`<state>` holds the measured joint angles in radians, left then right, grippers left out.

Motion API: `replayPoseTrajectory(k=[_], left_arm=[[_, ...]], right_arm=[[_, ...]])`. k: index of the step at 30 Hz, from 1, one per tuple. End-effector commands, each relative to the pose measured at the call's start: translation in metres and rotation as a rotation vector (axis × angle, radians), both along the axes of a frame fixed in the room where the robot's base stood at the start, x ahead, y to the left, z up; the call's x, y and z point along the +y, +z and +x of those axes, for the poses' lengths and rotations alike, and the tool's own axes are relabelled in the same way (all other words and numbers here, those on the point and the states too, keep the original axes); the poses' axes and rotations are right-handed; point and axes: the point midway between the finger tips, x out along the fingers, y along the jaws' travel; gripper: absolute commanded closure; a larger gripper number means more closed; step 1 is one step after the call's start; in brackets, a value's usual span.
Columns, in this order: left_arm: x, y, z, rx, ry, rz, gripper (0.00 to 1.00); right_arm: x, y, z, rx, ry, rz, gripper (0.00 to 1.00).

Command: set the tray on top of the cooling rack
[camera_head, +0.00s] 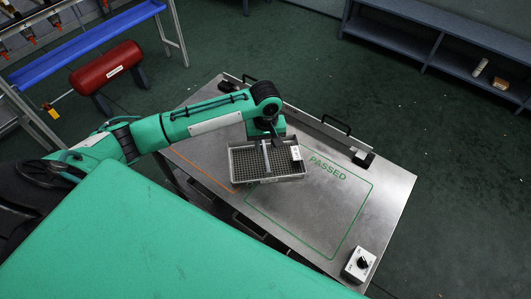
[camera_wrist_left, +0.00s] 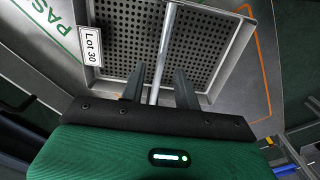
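My left gripper (camera_head: 275,141) is above the tray near the bar. In the left wrist view its two fingers (camera_wrist_left: 159,69) are spread, one on each side of the bar (camera_wrist_left: 166,40), with gaps showing. I cannot identify a cooling rack in either view. My right gripper is out of view.
The steel table (camera_head: 385,185) has a bare green-outlined area marked PASSED (camera_head: 327,167) and a control box (camera_head: 360,264) at its near right corner. A grey shelf (camera_head: 460,62) stands far right.

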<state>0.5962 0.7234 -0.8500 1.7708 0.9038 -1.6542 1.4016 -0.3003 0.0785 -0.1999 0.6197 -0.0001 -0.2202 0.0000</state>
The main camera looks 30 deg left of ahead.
Motion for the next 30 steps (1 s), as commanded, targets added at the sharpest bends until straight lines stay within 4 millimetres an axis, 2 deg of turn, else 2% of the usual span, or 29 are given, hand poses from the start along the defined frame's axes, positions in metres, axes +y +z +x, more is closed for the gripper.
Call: replayPoseTrajectory(k=[3, 10, 15, 30], left_arm=[[0.000, 0.025, 0.001, -0.004, -0.001, 0.000, 0.68], [0.000, 0.056, 0.001, -0.002, 0.000, -0.001, 0.68], [0.000, 0.062, 0.000, 0.001, 0.000, 0.001, 0.68], [-0.002, 0.060, -0.001, 0.000, -0.008, -0.002, 0.68]], right_arm=[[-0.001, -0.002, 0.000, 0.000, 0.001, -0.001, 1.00], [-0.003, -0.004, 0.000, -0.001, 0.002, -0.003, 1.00], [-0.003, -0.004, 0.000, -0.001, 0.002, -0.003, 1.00], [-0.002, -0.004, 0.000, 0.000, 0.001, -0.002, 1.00]])
